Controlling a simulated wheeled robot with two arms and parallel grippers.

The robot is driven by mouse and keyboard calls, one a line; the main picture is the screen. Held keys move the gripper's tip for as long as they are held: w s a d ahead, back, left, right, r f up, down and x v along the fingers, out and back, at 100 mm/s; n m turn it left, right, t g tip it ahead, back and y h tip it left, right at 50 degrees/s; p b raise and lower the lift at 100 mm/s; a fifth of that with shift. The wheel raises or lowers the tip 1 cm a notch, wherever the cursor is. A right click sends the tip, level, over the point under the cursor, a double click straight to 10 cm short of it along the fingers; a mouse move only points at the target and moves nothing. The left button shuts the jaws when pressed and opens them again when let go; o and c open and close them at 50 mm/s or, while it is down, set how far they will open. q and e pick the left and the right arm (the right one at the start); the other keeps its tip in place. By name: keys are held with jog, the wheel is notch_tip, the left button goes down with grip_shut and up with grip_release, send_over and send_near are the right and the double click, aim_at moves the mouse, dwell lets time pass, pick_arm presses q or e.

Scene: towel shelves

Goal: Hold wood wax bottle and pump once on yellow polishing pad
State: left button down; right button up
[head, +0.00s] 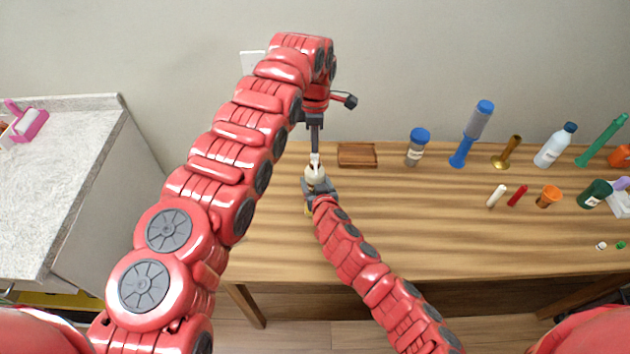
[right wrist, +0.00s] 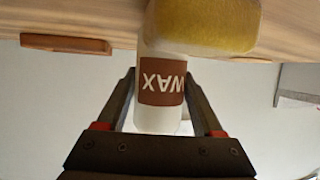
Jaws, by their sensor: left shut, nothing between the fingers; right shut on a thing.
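The cream wood wax bottle (head: 315,176) stands near the left end of the wooden table. In the right wrist view the bottle (right wrist: 158,120), with a brown WAX label, appears upside down between the fingers. My right gripper (head: 318,188) is shut on the bottle. My left gripper (head: 315,156) is shut, pointing straight down at the bottle's top; I cannot tell whether it touches the pump. The yellow polishing pad (right wrist: 210,25) is large beside the bottle in the right wrist view. In the head view the pad is mostly hidden by my right gripper.
A small wooden tray (head: 357,155) lies right of the bottle. Farther right on the table (head: 420,225) are a blue-capped jar (head: 417,147), a blue tool (head: 470,135), a brass object (head: 508,152) and a white bottle (head: 555,146). A pale counter (head: 75,160) stands at left.

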pick_arm(q)
jog(key=shift+f, duration=0.1)
jog(key=shift+f, duration=1.35)
jog(key=shift+r, duration=1.4)
notch_tip(320, 180, up, 6)
dwell(1.9)
